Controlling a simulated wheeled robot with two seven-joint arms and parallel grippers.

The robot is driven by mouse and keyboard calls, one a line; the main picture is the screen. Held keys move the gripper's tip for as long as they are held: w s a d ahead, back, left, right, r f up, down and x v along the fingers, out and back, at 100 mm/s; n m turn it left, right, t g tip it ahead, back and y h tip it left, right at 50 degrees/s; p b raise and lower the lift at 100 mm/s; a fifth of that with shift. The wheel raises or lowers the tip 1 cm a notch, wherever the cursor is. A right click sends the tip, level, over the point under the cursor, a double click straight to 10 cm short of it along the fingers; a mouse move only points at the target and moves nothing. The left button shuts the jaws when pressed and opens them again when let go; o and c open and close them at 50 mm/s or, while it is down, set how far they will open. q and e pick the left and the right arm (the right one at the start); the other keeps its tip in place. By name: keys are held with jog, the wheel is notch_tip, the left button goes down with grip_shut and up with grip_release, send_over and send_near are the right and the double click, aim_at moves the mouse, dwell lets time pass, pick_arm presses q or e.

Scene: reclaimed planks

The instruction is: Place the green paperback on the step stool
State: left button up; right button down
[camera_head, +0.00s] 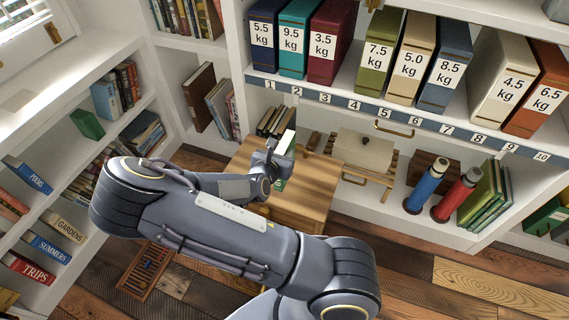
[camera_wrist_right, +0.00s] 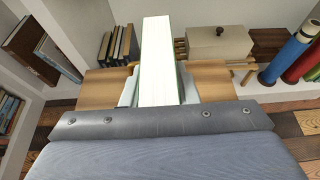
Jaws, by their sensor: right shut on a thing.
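The green paperback (camera_wrist_right: 158,60) is upright in my right gripper (camera_wrist_right: 158,92), its white page edges facing the wrist camera and thin green cover edges at the sides. In the head view the paperback (camera_head: 285,145) shows mostly white with a bit of green below. My right gripper (camera_head: 272,165) is shut on it, over the wooden step stool (camera_head: 308,190). The stool top (camera_wrist_right: 212,82) shows on both sides of the book in the wrist view. Whether the book's lower edge touches the stool is hidden. My left gripper is not in view.
Behind the stool are a lidded beige box (camera_head: 362,150) on a wooden rack, a blue bottle (camera_head: 425,185) and a red bottle (camera_head: 455,195). Weight-labelled binders (camera_head: 330,42) stand on the shelf above. A slatted wooden item (camera_head: 146,270) is on the floor.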

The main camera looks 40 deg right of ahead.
jog(key=f, duration=0.2)
jog(key=d+f+b, duration=0.1)
jog(key=f, duration=0.1)
jog(key=shift+w+f, duration=0.1)
jog(key=shift+w, duration=0.1)
jog(key=shift+f, duration=0.1)
jog(key=c, duration=1.1)
grip_release()
